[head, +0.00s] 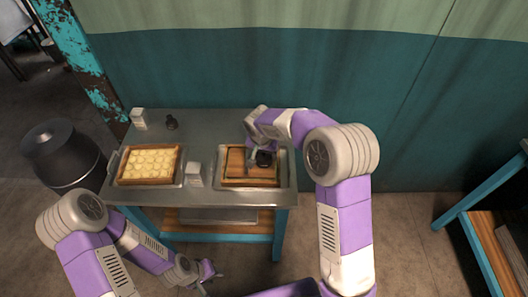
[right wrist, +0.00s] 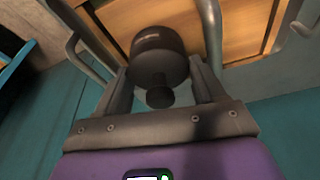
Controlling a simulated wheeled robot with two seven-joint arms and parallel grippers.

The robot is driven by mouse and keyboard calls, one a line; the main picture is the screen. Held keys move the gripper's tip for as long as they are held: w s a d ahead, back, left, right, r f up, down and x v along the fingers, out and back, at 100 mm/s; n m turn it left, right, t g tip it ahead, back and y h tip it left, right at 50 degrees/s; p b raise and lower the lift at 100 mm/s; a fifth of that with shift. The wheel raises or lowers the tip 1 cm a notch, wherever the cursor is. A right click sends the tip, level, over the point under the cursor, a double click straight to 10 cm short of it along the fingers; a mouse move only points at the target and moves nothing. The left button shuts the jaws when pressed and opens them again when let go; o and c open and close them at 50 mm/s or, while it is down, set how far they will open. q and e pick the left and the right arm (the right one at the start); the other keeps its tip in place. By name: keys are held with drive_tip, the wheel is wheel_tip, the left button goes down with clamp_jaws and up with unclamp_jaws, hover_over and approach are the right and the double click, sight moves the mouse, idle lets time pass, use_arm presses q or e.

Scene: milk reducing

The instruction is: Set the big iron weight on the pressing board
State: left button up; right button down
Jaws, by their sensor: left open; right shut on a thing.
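The big iron weight (head: 264,158) is dark, with a knob on top. My right gripper (head: 257,157) is shut on it, over the wooden pressing board (head: 235,160) in the right-hand tray. In the right wrist view the weight (right wrist: 160,42) sits between the fingers, with the board's wood (right wrist: 115,15) behind it. I cannot tell whether its base touches the board. My left gripper (head: 207,272) is open and empty, low in front of the table, away from the objects.
A metal table (head: 215,125) carries a left tray (head: 124,178) of pale round pieces in a wooden frame. Another carton (head: 138,118) and a small dark weight (head: 172,122) stand at the back left. The table's back middle is clear.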

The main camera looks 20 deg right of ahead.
idle(0.3)
drive_tip(key=shift+c, duration=0.8)
unclamp_jaws()
drive_tip(key=shift+o, duration=0.7)
drive_tip(key=shift+s+f, duration=0.15)
drive_tip(key=shift+f, duration=0.05)
drive_tip(key=shift+r, duration=0.1)
